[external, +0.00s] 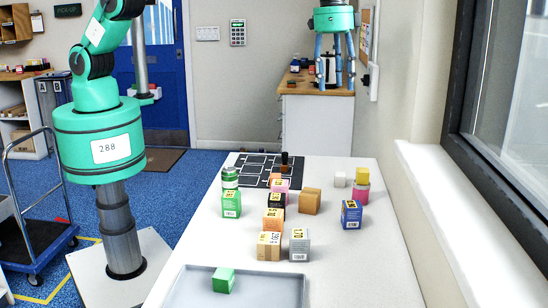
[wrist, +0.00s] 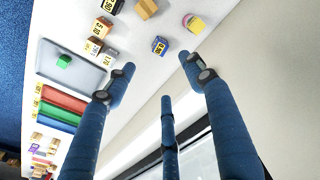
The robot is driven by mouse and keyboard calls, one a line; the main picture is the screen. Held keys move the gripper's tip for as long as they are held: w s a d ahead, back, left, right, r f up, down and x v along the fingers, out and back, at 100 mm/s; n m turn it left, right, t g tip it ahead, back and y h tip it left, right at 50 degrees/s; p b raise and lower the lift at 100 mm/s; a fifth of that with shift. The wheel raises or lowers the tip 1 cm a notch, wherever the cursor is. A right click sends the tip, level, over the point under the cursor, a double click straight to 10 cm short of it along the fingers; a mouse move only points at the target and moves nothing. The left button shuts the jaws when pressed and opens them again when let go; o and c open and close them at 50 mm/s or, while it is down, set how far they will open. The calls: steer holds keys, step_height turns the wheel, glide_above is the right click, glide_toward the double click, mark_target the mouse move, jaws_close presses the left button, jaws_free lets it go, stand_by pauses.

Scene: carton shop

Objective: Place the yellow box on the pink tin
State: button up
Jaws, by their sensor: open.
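The yellow box (external: 362,175) sits on top of the pink tin (external: 362,192) near the right edge of the white table. In the wrist view the yellow box (wrist: 196,25) shows at the upper right, with a strip of the pink tin (wrist: 187,19) beside it. My gripper (external: 335,84) is high up, apart from both, with its fingers spread and pointing down. In the wrist view my gripper (wrist: 158,72) has nothing between its fingers.
An orange-brown box (external: 310,201) and several other boxes stand mid-table. A grey tray (external: 255,285) holds a green block (external: 223,280). The table's right front is clear.

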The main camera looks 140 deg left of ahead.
steer(key=s+d+r+m+t, duration=0.1)
steer(key=s+d+r, duration=0.55)
steer(key=d, duration=0.25)
steer(key=s+d+r+m+t, duration=0.1)
steer(key=s+d+r, duration=0.55)
steer(key=d, duration=0.25)
steer(key=s+d+r+m, duration=0.1)
steer(key=s+d+r, duration=0.5)
steer(key=d+r, duration=0.25)
steer(key=s+d+m+t, duration=0.1)
steer(key=s+d, duration=0.4)
steer(key=s, duration=0.3)
steer(key=s+d+m+t, duration=0.1)
steer(key=s+d, duration=0.5)
steer(key=s, duration=0.3)
steer(key=s+d+f+m, duration=0.1)
steer(key=s+d+f, duration=0.1)
steer(key=s, duration=0.5)
steer(key=s+d+f+m, duration=0.1)
steer(key=s+d+f, duration=0.2)
steer(key=s, duration=0.4)
steer(key=shift+d+f+t, duration=0.15)
steer(key=shift+f+t, duration=0.25)
steer(key=shift+f, duration=0.1)
steer(key=shift+f, duration=0.1)
step_height(320, 180, down, 10)
steer(key=b, duration=1)
